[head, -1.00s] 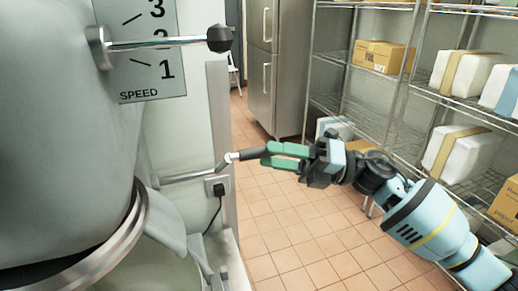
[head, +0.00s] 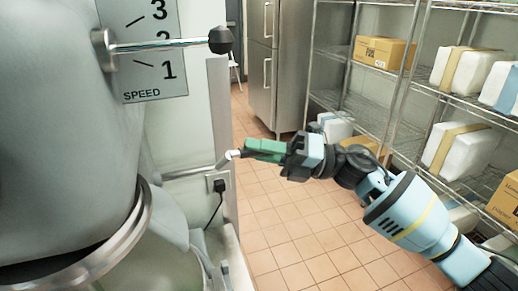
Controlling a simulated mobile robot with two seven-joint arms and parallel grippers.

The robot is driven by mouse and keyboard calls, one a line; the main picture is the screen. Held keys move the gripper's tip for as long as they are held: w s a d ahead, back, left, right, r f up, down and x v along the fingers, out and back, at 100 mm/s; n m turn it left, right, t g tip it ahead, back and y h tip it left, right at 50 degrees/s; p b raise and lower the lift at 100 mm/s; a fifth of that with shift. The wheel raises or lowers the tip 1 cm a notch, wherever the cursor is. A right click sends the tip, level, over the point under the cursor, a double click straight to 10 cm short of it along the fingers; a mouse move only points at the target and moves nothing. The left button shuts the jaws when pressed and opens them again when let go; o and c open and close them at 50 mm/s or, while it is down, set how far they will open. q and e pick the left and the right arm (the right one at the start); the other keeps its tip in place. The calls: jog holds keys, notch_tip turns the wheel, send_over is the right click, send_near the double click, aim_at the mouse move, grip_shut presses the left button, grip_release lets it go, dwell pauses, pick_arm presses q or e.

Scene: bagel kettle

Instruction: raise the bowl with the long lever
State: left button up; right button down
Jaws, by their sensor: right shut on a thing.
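The long lever (head: 190,172) is a metal rod low on the side of the grey mixer (head: 60,110), pointing right. Its bright bent end shows just left of my right gripper (head: 252,150). The right gripper's green fingers are shut on the lever's grip, which they mostly hide. A curved metal rim (head: 110,245) shows at the lower left under the mixer's body; I cannot tell how much of it is the bowl. My left gripper is out of view.
A shorter speed lever with a black knob (head: 221,40) sticks out above, by the speed plate (head: 155,50). A socket with a black plug (head: 218,186) is below the long lever. Wire shelves (head: 345,105) with boxes stand on the right. Tiled floor (head: 290,230) is open between.

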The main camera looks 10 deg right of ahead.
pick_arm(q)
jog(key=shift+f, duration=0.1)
pick_arm(e)
jog(key=shift+f, duration=0.1)
jog(key=shift+s+f+b, duration=0.15)
jog(key=shift+f+b, duration=0.25)
jog(key=shift+f, duration=0.05)
pick_arm(q)
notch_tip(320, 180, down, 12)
jog(key=b, duration=1.3)
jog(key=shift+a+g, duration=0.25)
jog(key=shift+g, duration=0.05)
pick_arm(e)
jog(key=s+f+n+g+y, duration=0.1)
jog(key=s+f+n, duration=0.1)
jog(key=f, duration=0.4)
jog(key=s+d+f+n+g, duration=0.1)
jog(key=s+f+n+g, duration=0.1)
jog(key=f+n, duration=0.3)
jog(key=shift+s+f+n+y, duration=0.3)
jog(key=shift+s+f+y, duration=0.1)
jog(key=shift+s+f, duration=0.35)
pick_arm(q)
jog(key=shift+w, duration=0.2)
pick_arm(e)
jog(key=c, duration=1.3)
grip_release()
jog(key=shift+s+d+r, duration=0.15)
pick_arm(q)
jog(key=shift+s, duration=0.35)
